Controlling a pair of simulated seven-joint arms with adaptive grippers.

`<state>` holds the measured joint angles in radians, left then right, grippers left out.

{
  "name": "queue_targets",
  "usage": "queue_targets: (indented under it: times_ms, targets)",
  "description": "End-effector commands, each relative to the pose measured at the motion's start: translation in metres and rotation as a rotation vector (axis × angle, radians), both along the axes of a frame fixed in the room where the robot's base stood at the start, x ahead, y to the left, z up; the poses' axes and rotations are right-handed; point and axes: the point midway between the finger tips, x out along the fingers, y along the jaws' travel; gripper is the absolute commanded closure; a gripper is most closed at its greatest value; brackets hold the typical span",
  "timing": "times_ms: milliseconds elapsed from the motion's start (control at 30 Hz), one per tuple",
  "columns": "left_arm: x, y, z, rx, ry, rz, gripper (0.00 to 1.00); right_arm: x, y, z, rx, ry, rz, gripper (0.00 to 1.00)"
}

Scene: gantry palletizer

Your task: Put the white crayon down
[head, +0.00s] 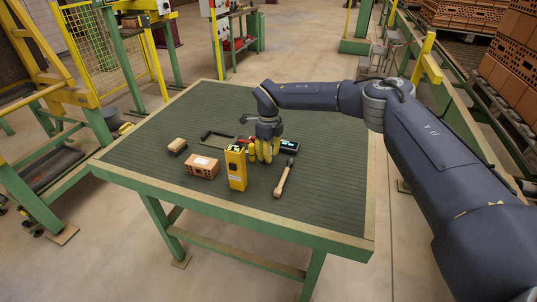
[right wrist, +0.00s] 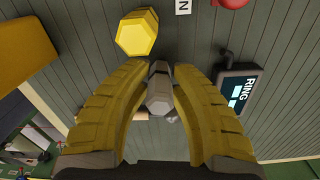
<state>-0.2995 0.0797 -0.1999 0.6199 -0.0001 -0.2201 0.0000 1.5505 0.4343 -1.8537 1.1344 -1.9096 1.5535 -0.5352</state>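The white crayon (right wrist: 159,88) shows pale grey in the right wrist view, between the two yellow fingers of my right gripper (right wrist: 160,82). The fingers appear closed against its sides. In the head view my right gripper (head: 265,158) points down, low over the green table, and its fingers hide the crayon. I cannot tell whether the crayon touches the table. My left gripper is not in view.
A yellow crayon-like piece (right wrist: 137,33) stands close by. A small screen device (head: 289,146) and a hammer (head: 284,180) lie to the right. A yellow box-shaped device (head: 236,168), a brick (head: 202,167) and a small block (head: 177,146) are left. The table's (head: 330,195) right side is clear.

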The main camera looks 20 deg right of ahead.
Motion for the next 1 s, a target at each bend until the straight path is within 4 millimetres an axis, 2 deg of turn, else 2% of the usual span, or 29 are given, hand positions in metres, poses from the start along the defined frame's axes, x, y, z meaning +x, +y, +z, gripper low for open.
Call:
queue_targets:
  times_ms: [267, 433, 1000]
  targets:
    - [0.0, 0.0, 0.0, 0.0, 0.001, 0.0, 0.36, 0.0, 0.0, 0.0, 0.0, 0.0, 0.0, 0.73]
    - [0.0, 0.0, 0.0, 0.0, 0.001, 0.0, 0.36, 0.001, 0.0, 0.009, 0.001, -0.002, 0.001, 0.73]
    - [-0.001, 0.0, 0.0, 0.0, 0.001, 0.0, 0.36, 0.001, 0.0, 0.1, 0.0, -0.001, 0.0, 0.73]
